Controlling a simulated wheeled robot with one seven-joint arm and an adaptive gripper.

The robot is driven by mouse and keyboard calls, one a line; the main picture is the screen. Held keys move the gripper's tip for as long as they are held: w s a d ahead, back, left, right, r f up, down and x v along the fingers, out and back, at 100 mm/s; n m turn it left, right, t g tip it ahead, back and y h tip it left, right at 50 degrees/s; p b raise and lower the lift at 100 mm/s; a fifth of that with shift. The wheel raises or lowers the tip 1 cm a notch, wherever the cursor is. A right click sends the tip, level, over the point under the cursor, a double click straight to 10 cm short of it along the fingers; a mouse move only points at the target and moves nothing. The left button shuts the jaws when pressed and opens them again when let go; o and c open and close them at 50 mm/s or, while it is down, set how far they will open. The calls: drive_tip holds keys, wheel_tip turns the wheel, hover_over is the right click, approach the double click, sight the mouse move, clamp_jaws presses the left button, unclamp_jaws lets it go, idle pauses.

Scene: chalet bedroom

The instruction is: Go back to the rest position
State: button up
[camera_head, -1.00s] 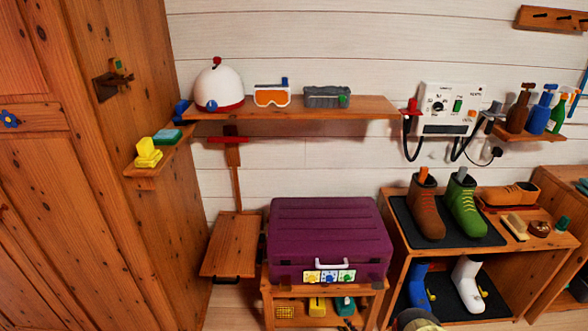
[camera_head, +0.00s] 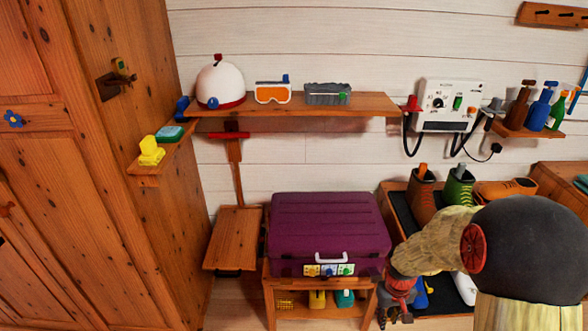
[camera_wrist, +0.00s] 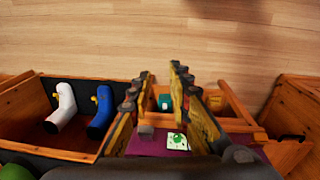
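My arm reaches in from the right in the head view, and my gripper (camera_head: 393,318) hangs low at its end, just right of the small stand under the purple case. In the wrist view, the two fingers of my gripper (camera_wrist: 162,72) stand apart with a clear gap and nothing held between them. A corner of the purple case (camera_wrist: 150,143) and a teal item (camera_wrist: 165,101) on the stand show behind and between the fingers.
The purple case (camera_head: 330,225) sits shut on its wooden stand (camera_head: 270,295). The boot rack (camera_head: 393,190) is partly hidden by my arm. A wall shelf (camera_head: 290,108) holds a helmet (camera_head: 219,86) and goggles (camera_head: 272,93). Bare floor (camera_wrist: 150,35) shows in the wrist view.

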drive_tip(key=s+a+r+t+p, duration=0.1)
drive_tip(key=s+a+r, duration=0.1)
drive_tip(key=s+r, duration=0.4)
drive_tip(key=s+a+r+t+p, duration=0.1)
drive_tip(key=s+r, duration=0.4)
drive_tip(key=r, duration=1.2)
drive_tip(key=s+a+r+m+t+p, duration=0.1)
drive_tip(key=s+a+r, duration=0.4)
drive_tip(key=r, duration=0.6)
drive_tip(key=shift+s+a+r+t+y+p, duration=0.25)
drive_tip(key=shift+s+t+y+p, duration=0.2)
drive_tip(key=shift+s+t, duration=0.6)
drive_tip(key=shift+w, duration=0.2)
